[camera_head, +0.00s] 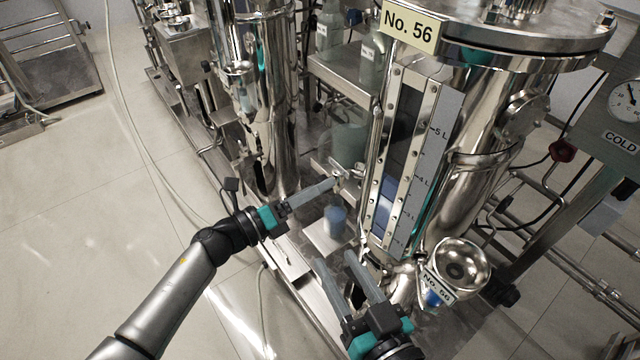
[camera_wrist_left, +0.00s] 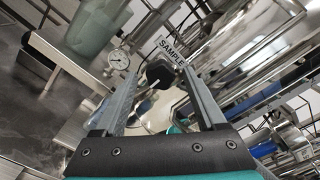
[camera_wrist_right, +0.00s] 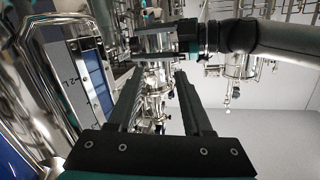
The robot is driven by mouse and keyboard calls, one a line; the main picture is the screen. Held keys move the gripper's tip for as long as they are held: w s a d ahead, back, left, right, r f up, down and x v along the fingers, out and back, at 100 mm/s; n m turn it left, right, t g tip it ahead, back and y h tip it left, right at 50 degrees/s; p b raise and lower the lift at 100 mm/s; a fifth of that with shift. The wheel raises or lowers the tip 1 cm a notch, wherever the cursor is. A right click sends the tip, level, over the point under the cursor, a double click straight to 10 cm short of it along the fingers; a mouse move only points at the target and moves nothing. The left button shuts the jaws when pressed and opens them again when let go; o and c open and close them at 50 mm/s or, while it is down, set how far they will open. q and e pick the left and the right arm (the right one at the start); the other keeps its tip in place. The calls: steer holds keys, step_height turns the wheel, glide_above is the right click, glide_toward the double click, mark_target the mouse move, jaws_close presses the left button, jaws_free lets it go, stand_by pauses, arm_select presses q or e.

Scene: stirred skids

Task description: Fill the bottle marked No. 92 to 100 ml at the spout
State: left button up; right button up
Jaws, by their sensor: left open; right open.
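A small bottle with blue liquid (camera_head: 336,222) stands on a metal ledge at the foot of the tank marked No. 56 (camera_head: 410,24); I cannot read any mark on it. My left gripper (camera_head: 338,181) is open above it, by the sample valve. In the left wrist view a black valve knob (camera_wrist_left: 160,74) sits between its open fingers, below a SAMPLE plate (camera_wrist_left: 171,52); I cannot tell whether they touch it. My right gripper (camera_head: 336,260) is open and empty, low in front of the tank. No mark No. 92 is readable.
Clear bottles (camera_head: 328,30) stand on a shelf (camera_head: 336,78) behind, their labels unreadable. A steel bowl (camera_head: 456,264) with a No. 56 tag (camera_head: 438,285) is right of the tank's foot. A gauge (camera_head: 625,98) hangs at right.

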arm_select(q)
steer(key=v, duration=1.3)
steer(key=shift+s+a+p, duration=0.2)
steer(key=shift+a+p, duration=0.1)
steer(key=shift+p, duration=0.15)
arm_select(e)
steer(key=shift+w+d+f+g+h, duration=0.35)
steer(key=shift+d+f+g, duration=0.25)
steer(key=shift+g, duration=0.3)
stand_by(0.9)
